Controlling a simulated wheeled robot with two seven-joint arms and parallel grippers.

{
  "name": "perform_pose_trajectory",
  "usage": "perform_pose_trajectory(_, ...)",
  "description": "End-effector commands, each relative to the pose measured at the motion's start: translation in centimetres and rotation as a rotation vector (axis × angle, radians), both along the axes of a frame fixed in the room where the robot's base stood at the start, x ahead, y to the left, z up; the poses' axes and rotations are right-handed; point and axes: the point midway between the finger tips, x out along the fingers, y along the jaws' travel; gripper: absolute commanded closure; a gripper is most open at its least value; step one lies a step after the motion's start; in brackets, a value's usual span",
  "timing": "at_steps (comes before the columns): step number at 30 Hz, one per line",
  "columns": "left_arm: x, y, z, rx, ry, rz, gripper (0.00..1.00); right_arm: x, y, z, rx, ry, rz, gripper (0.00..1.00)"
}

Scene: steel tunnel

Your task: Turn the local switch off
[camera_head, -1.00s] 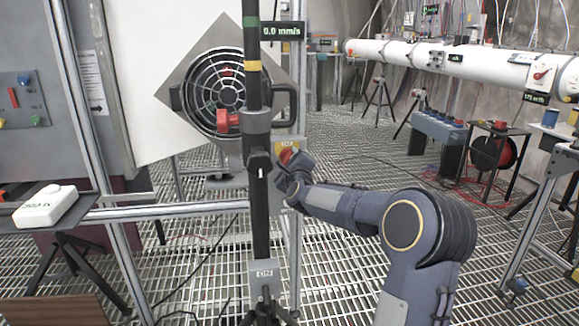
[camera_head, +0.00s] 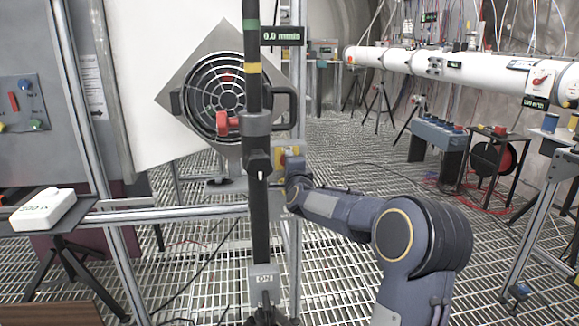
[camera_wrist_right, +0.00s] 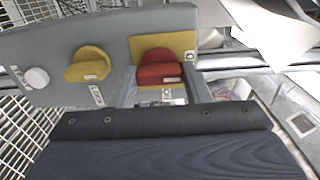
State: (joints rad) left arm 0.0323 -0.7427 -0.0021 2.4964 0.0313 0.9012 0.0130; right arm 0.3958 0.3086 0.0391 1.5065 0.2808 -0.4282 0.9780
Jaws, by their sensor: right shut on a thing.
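The local switch appears to be the red knob (camera_wrist_right: 160,68) on a yellow plate (camera_wrist_right: 143,46), set on a grey panel (camera_wrist_right: 50,50) in the right wrist view. A small mark beside the knob looks like "O", and another label sits below it. My right gripper (camera_wrist_right: 163,90) is at the knob, its thin grey fingers seeming to flank it. It is shut on the knob, though the fingertips are partly hidden. In the head view the yellow plate (camera_head: 290,148) shows behind the black post, just above my right wrist (camera_head: 298,185). My left gripper is not in view.
A yellow knob (camera_wrist_right: 88,64) and a white round button (camera_wrist_right: 37,78) are beside the switch. A black post (camera_head: 258,200) with an "ON" box stands in front. A round caged fan (camera_head: 222,92) is above left.

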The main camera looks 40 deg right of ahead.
Motion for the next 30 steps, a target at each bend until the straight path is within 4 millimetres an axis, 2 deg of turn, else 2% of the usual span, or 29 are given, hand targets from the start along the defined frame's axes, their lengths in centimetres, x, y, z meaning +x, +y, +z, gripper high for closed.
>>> perform_pose_trajectory(15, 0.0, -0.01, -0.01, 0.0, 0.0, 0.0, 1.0, 0.03, 0.07, -0.17, -0.02, 0.014, 0.002, 0.79)
perform_pose_trajectory(16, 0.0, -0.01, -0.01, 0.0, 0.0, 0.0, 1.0, 0.03, 0.07, -0.17, -0.02, 0.014, 0.002, 0.55)
perform_pose_trajectory(21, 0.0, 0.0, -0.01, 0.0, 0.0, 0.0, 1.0, 0.02, 0.05, -0.12, -0.018, 0.012, 0.001, 0.35)
perform_pose_trajectory(30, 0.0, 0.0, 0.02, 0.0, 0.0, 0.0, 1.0, -0.2, 0.11, 0.0, -0.017, 0.011, 0.0, 0.35)
